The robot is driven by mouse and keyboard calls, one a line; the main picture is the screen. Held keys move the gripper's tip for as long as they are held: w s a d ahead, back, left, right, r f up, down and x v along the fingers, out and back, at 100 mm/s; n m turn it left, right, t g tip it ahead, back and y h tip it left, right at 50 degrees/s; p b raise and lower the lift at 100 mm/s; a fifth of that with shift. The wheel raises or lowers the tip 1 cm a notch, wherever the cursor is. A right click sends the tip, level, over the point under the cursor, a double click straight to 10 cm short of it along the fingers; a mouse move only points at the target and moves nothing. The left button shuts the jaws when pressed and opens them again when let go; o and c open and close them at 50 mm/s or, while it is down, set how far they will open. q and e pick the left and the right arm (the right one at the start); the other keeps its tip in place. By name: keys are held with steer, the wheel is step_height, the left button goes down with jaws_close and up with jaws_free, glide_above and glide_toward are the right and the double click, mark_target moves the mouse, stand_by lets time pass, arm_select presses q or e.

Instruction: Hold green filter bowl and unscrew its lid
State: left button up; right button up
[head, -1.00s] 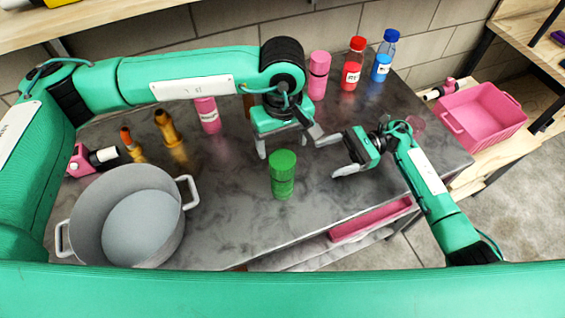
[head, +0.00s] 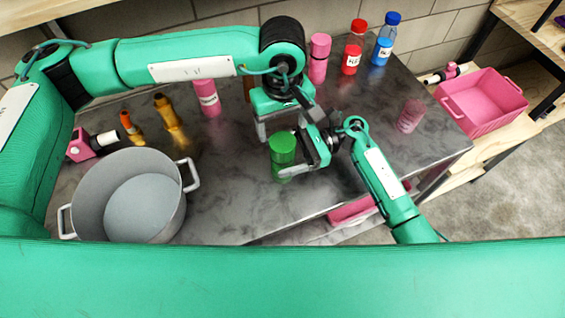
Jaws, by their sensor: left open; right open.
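The green filter bowl (head: 284,171) stands upright on the dark metal table, with its darker green lid (head: 282,143) on top. My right gripper (head: 288,160) is open and low at the bowl's right side. Its fingers reach left toward the bowl, one in front near its lower part; I cannot tell whether they touch it. My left gripper (head: 284,128) is open, pointing down above and just behind the lid, with a finger to the left of the lid. Its other finger is partly hidden near my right gripper.
A large grey pot (head: 128,195) stands at the left. Orange fittings (head: 167,112), pink bottles (head: 207,98), a red bottle (head: 353,48) and a blue bottle (head: 385,40) stand along the back. A pink cup (head: 410,115) is at the right, and a pink crate (head: 481,101) lies beyond the table.

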mark_target(283, 141)
jaws_close()
stand_by(0.4)
arm_select(q)
steer(key=shift+f, duration=0.1)
steer(key=shift+f, duration=3.95)
steer(key=c, duration=1)
steer(key=shift+n, duration=1.7)
